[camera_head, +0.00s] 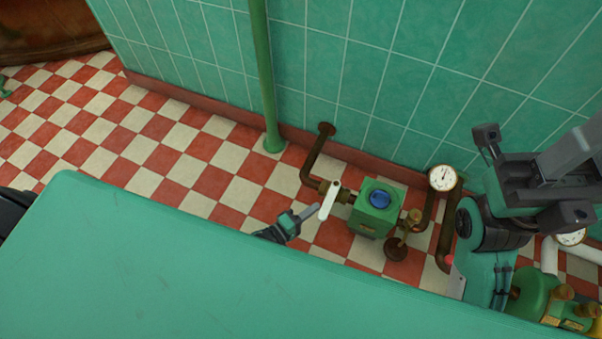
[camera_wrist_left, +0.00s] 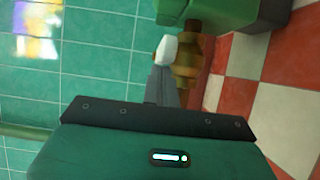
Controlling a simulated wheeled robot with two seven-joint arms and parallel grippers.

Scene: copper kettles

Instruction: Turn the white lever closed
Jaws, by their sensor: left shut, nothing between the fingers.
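The white lever (camera_head: 329,203) is on the brown pipe just left of a green box (camera_head: 373,220) with a blue cap. It points down and slightly left in the head view, slanting across the pipe line. In the left wrist view the lever's white end (camera_wrist_left: 167,48) shows just beyond my fingertips, in front of the brass-coloured pipe fitting (camera_wrist_left: 188,60). My left gripper (camera_head: 312,211) is shut and empty, its tips close to the lever's lower left side. I cannot tell whether they touch it. My right gripper (camera_head: 537,180) is at the right edge, its finger gap unclear.
A green tiled wall (camera_head: 400,60) stands behind the pipes. A round gauge (camera_head: 442,178) and a brown handwheel (camera_head: 396,248) are right of the lever. A green vertical pipe (camera_head: 264,80) rises at the left. Checkered floor (camera_head: 150,150) is open further left.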

